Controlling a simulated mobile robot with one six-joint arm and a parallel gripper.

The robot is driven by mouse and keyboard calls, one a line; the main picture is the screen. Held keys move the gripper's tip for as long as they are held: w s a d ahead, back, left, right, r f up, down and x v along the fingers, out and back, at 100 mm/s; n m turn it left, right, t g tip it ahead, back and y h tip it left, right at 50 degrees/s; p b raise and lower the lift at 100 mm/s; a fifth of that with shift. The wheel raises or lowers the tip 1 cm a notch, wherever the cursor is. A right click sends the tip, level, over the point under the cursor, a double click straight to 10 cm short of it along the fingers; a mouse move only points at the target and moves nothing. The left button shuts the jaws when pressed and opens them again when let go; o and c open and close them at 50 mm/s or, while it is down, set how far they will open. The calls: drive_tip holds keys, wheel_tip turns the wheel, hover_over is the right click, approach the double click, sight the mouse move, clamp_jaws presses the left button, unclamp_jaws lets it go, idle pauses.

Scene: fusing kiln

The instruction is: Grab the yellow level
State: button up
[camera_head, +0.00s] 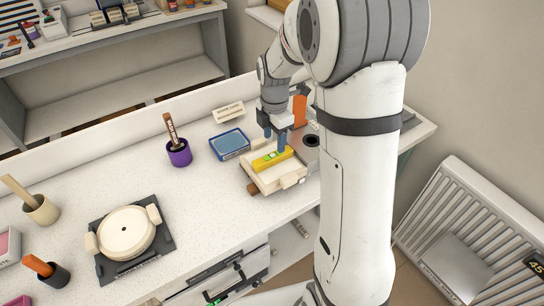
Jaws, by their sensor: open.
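The yellow level (271,159) is a short yellow bar with a green patch. My arm hides part of the area right of the stand.
A blue tray (230,144) lies left of the stand. A purple cup (179,153) with a brush and a round cream dish on a black base (126,232) stand further left. An orange object (299,110) stands behind my gripper. The counter's middle front (205,205) is clear.

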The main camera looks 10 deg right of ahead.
sight(273, 156)
drive_tip(key=f, duration=0.2)
drive_tip(key=f+p, duration=0.1)
drive_tip(key=f, duration=0.3)
drive_tip(key=shift+s+a+f+p, duration=0.2)
drive_tip(key=shift+s+f+p, duration=0.05)
drive_tip(key=shift+p, duration=0.05)
drive_tip(key=c, duration=1.1)
